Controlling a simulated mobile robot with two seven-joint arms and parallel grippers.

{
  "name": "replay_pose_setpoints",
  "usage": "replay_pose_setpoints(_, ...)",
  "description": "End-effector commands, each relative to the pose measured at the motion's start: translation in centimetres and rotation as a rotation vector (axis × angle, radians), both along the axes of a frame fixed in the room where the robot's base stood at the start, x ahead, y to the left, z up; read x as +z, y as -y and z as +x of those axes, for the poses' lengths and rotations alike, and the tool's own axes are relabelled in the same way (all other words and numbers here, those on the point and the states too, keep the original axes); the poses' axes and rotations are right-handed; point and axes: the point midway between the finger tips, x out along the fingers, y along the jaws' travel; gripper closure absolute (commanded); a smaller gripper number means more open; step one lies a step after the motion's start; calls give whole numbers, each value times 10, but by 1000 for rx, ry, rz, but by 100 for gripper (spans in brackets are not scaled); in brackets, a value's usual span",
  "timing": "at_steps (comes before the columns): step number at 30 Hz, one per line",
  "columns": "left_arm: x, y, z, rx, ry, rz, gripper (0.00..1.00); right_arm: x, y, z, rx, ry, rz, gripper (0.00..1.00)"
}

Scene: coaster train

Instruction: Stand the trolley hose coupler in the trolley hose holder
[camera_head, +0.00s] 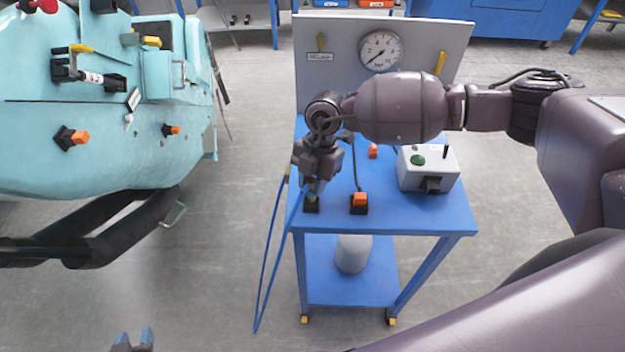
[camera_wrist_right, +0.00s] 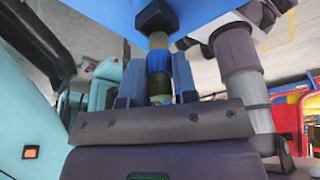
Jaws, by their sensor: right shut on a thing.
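The trolley hose coupler (camera_wrist_right: 158,62), with a yellowish neck and a blue band, sits between the blue fingers of my right gripper (camera_wrist_right: 155,85) in the right wrist view. In the head view my right gripper (camera_head: 313,188) points down over the trolley's front left corner, shut on the coupler, which it mostly hides. The black trolley hose holder (camera_head: 311,206) is right below it; in the wrist view the holder (camera_wrist_right: 155,16) meets the coupler's end. I cannot tell how deep the coupler sits. My left gripper (camera_head: 134,342) is at the bottom left, fingertips apart and empty.
The blue trolley (camera_head: 410,215) carries an orange-topped black socket (camera_head: 359,203), a grey box with a green button (camera_head: 430,168) and a gauge panel (camera_head: 440,45). A blue hose (camera_head: 268,255) hangs at its left. The turquoise train (camera_head: 90,150) stands left, with clear floor between.

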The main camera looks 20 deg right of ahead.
Motion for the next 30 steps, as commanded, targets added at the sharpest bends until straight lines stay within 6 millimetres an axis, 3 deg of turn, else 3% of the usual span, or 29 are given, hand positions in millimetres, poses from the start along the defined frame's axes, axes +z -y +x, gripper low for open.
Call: replay_pose_setpoints(30, -10, -1, -5, 2, -11, 0, 61, -15, 0, 0, -1, 0, 0, 100)
